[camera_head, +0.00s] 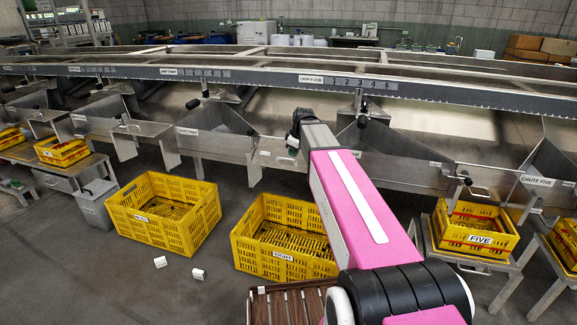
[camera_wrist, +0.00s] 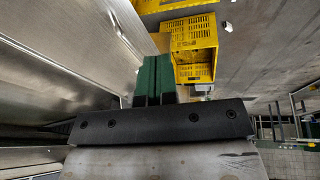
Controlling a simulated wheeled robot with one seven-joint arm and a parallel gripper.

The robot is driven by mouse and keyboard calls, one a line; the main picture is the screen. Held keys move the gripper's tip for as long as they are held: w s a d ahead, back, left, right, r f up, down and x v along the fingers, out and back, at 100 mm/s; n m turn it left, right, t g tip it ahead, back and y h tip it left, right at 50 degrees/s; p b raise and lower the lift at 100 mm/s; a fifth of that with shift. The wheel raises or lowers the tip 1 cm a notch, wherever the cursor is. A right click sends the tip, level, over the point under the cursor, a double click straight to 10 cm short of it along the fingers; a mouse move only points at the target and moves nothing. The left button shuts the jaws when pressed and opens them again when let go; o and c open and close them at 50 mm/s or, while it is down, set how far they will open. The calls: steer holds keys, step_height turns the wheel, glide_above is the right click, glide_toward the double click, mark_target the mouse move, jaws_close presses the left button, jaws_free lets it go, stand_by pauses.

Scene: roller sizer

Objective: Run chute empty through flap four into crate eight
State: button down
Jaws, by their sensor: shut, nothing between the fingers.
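A yellow crate labelled EIGHT (camera_head: 251,251) stands on the floor below the chutes. Its right part is hidden by my pink arm, and its slatted inside looks empty. A steel chute (camera_head: 375,140) behind my arm has its label hidden, so I cannot confirm it is chute four; its contents cannot be told. A steel flap plate (camera_head: 270,152) is left of my wrist, its small label unreadable. My gripper (camera_head: 293,151) is beside this plate, above and behind crate EIGHT; contact cannot be told. In the wrist view its green fingers (camera_wrist: 154,75) are together and empty, beside sheet metal (camera_wrist: 60,60).
Another yellow crate (camera_head: 165,215) stands to the left, with two small white blocks (camera_head: 197,274) on the floor between. Crate FIVE (camera_head: 480,238) sits on a stand at right. A black-knobbed lever (camera_head: 361,121) hangs below a numbered scale (camera_head: 362,83). A slatted brown surface (camera_head: 285,305) lies in front.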

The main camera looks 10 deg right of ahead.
step_height(320, 180, up, 2)
steer(key=w+n, duration=0.1)
steer(key=w, duration=0.1)
glide_toward(288, 164)
steer(key=f, duration=0.2)
steer(key=a+f, duration=0.1)
steer(key=f, duration=0.1)
steer(key=s+a+f, duration=0.1)
steer(key=f, duration=0.1)
steer(key=shift+a+f, duration=0.1)
steer(key=shift+f, duration=0.2)
steer(key=shift+w+f, duration=0.2)
steer(key=shift+f, duration=0.3)
